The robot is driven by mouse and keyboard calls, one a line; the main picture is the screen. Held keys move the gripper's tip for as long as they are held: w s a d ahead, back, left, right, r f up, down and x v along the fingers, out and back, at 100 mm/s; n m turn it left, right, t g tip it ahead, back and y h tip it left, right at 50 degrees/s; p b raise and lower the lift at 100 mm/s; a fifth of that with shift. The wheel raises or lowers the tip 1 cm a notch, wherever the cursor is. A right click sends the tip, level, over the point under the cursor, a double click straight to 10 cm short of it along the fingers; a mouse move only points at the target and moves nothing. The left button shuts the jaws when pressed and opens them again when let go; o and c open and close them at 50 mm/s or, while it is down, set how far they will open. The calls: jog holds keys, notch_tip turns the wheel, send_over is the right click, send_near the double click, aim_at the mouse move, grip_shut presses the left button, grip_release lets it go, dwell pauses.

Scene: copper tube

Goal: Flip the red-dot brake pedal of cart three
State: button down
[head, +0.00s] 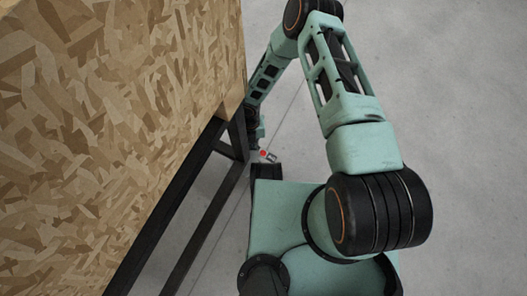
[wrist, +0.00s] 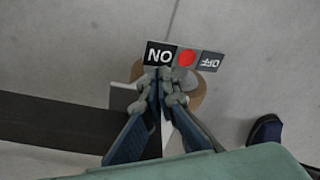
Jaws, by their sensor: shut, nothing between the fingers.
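The brake pedal (wrist: 187,58) of a cart caster shows in the wrist view as a flat plate with a red dot in the middle. Its black end reads ON upside down at the left, and its grey end reads OFF upside down at the right. The pedal is small in the head view (head: 269,156), beside the cart's leg. My gripper (wrist: 163,76) is shut and empty, its fingertips right at the plate's near edge by the ON end. I cannot tell whether they touch. The fingers partly hide the tan caster wheel (wrist: 197,98) below.
The cart's chipboard panel (head: 110,110) fills the left of the head view, over a black frame (head: 205,210). A dark frame bar (wrist: 50,122) runs in from the left in the wrist view. Bare grey floor (head: 450,90) lies to the right.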

jog(key=shift+f+b, duration=0.9)
jog(key=shift+f, duration=0.45)
dwell(1.0)
notch_tip(320, 180, up, 7)
jog(key=p, duration=0.4)
dwell(0.4)
dwell(0.4)
